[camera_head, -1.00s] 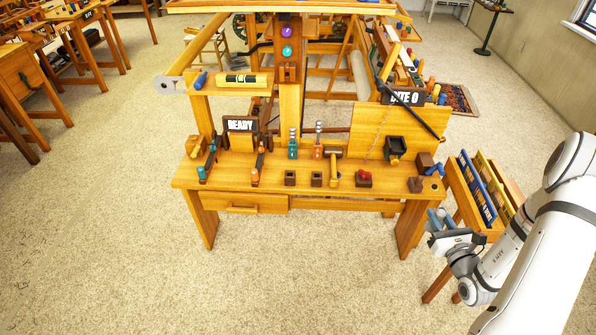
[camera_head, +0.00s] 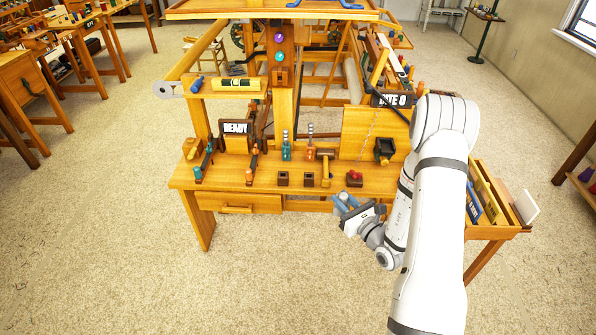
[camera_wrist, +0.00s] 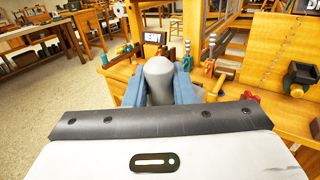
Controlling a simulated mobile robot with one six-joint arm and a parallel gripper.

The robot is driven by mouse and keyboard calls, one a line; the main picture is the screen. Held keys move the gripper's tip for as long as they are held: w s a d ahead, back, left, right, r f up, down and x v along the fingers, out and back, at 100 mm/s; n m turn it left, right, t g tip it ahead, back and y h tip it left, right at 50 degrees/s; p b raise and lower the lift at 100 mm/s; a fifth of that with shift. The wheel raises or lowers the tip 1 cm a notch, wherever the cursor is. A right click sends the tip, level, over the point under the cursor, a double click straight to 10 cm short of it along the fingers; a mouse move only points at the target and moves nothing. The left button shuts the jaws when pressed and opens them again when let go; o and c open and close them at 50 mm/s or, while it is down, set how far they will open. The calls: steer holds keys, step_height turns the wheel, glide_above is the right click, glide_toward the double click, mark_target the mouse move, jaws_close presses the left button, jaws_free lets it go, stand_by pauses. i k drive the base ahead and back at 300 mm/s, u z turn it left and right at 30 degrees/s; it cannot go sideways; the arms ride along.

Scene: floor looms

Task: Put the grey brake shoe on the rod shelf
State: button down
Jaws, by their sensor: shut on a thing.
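My gripper (camera_head: 345,203) is in front of the loom bench's front edge, right of centre, with blue fingers. It is shut on a grey rounded piece, the grey brake shoe (camera_wrist: 159,78), which stands between the blue fingers in the wrist view. In the head view the brake shoe is too small to make out. A wooden shelf (camera_head: 222,93) at the loom's upper left carries a blue piece and a yellow-and-black piece. No label shows whether it is the rod shelf.
A READY sign (camera_head: 236,128) stands behind. A side rack (camera_head: 509,226) is right of my arm. Bare carpet lies in front.

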mark_target(371, 176)
steer(key=i, duration=1)
steer(key=u, duration=0.05)
